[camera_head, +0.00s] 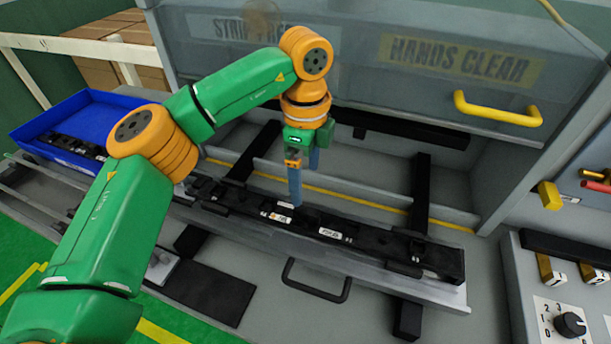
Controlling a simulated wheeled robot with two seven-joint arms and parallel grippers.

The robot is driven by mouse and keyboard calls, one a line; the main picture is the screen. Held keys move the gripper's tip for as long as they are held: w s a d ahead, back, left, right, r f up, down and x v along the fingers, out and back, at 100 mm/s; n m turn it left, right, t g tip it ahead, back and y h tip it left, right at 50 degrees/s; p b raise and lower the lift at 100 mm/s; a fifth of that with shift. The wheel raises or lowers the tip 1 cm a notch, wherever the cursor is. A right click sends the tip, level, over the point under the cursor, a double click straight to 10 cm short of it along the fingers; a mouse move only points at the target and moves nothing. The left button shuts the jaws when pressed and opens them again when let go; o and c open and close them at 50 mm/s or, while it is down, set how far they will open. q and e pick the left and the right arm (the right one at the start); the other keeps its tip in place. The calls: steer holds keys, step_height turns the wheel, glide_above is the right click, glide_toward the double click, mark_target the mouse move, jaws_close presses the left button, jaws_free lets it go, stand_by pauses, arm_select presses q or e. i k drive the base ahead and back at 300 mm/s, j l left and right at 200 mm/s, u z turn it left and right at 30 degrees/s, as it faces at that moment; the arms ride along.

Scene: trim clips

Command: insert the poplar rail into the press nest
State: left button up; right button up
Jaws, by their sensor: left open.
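A long black rail with white labels (375,242), which I take for the poplar rail, lies lengthwise along the grey sliding nest (390,285) in front of the press. I cannot tell from this view whether it is fully seated. My left gripper (303,182) is open and points down over the middle of the rail, its blue fingers at or just above the labelled part. The near finger overlaps the rail in the picture, so contact cannot be told. My left arm crosses the view and hides part of the rail's left end. My right gripper is not in view.
A blue bin (85,115) at the left holds dark parts. A raised grey press guard with a yellow handle (497,110) stands behind. Black crossbars (421,190) run under the rail. A black drawer handle (315,290) juts forward. A control panel with a knob (570,324) sits at right.

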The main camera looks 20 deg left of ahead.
mark_target(448, 294)
steer(key=k, duration=1.5)
